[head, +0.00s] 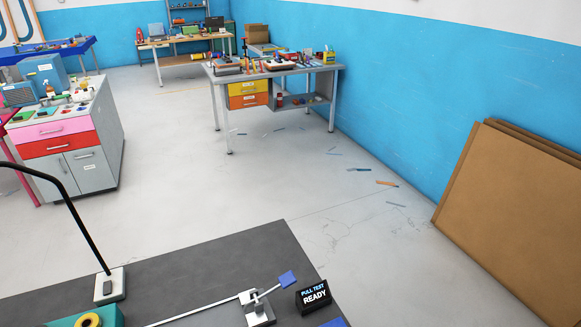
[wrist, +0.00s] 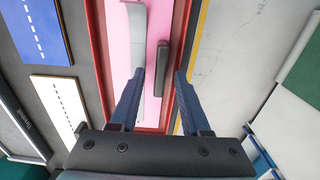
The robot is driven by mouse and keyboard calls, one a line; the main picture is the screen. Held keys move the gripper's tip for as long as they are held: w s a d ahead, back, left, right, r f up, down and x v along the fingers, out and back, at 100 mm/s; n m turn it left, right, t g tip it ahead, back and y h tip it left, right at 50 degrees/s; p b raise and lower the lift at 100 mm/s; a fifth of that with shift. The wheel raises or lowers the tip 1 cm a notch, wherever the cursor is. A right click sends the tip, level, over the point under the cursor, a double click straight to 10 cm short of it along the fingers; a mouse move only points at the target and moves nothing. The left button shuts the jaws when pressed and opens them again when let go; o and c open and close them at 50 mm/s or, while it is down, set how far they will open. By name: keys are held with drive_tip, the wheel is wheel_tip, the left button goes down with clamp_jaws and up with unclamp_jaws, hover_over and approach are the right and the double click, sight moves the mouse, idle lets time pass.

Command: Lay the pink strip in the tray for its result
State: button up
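My gripper (wrist: 160,72) shows in the wrist view with its two dark blue fingers apart and nothing seen clasped between them. Beyond the fingertips lies a long flat pink surface (wrist: 155,28) with red edging (wrist: 101,55) along its sides. I cannot tell whether this pink surface is the strip or the bottom of a red-rimmed tray. A pale grey curved piece (wrist: 137,28) and a short dark bar (wrist: 161,68) lie over the pink. My gripper does not show in the head view, and I cannot pick out a pink strip there.
A blue panel (wrist: 35,28) and a white panel (wrist: 59,103), both with dashed lines, lie left in the wrist view. The dark bench (head: 190,270) holds a sign reading "PULL TEST READY" (head: 313,296). Brown boards (head: 510,205) lean right. Open floor (head: 240,180) lies beyond.

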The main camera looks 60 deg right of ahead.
wheel_tip(320, 180, up, 12)
drive_tip(key=w+r+m+t+h, duration=0.3)
drive_tip(key=w+r+t, duration=0.5)
drive_tip(key=w+r, duration=0.9)
drive_tip(key=w+a+r+m+t, duration=0.3)
drive_tip(key=w+r+t, duration=0.35)
drive_tip(key=r, duration=0.75)
drive_tip(key=w+a+r+m+t, duration=0.1)
drive_tip(key=a+r+t, duration=0.15)
drive_tip(key=r, duration=0.55)
drive_tip(key=w+a+r+m+t, duration=0.15)
drive_tip(key=a+r, duration=0.25)
drive_tip(key=r, duration=0.4)
drive_tip(key=s+a+r+m+t+y, duration=0.1)
drive_tip(key=s+a+r+t, duration=0.3)
drive_tip(key=r, duration=0.5)
drive_tip(key=s+a+r+m+t+y, duration=0.2)
drive_tip(key=s+a+r+t, duration=0.2)
drive_tip(key=s+r, duration=0.3)
drive_tip(key=shift+s+a+r+t+b, duration=0.2)
drive_tip(key=shift+r+t+b, duration=0.2)
drive_tip(key=shift+r, duration=0.75)
